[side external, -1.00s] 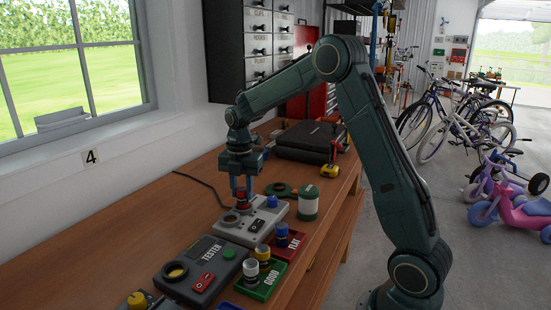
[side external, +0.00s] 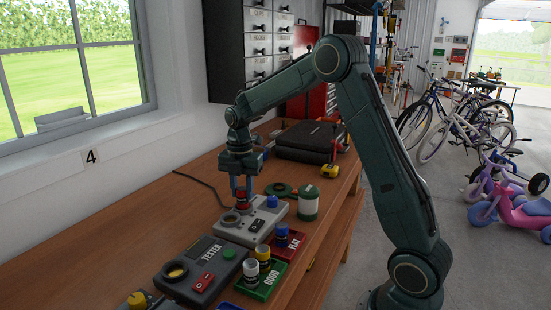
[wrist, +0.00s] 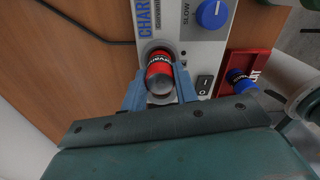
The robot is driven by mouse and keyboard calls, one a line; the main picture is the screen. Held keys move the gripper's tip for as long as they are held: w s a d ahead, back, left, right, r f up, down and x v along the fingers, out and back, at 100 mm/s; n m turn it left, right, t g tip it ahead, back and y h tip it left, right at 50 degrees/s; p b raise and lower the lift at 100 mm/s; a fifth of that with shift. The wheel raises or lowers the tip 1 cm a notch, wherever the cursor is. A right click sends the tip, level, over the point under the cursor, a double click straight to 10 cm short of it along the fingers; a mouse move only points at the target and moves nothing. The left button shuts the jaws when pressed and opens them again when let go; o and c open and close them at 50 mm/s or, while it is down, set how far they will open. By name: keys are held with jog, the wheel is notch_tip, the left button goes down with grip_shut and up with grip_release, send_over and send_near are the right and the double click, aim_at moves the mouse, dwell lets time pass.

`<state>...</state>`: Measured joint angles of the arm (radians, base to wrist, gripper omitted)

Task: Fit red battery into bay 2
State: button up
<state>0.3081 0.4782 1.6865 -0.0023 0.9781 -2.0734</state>
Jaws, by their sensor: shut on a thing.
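The red battery (wrist: 159,72) is upright between the two blue fingers of my gripper (wrist: 160,92), which are shut on it. It also shows as a small red piece under the fingers in the side view (side external: 242,197). The grey charger (side external: 261,221) lies on the bench below. The battery is over the charger's far bay, whose ring (wrist: 157,47) shows around its far side in the wrist view. I cannot tell how deep it sits. A nearer round bay (side external: 231,218) looks empty in the side view. No bay numbers are readable.
The charger has a blue knob (side external: 272,202) and a black switch (side external: 258,225). The tester (side external: 202,268), the green GOOD tray (side external: 263,283) and red FLAT tray (side external: 290,245) lie in front.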

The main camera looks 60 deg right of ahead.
aim_at(242, 188)
jog(key=shift+f, duration=0.55)
dwell(0.4)
jog(key=o, duration=0.8)
jog(key=shift+r, duration=5.45)
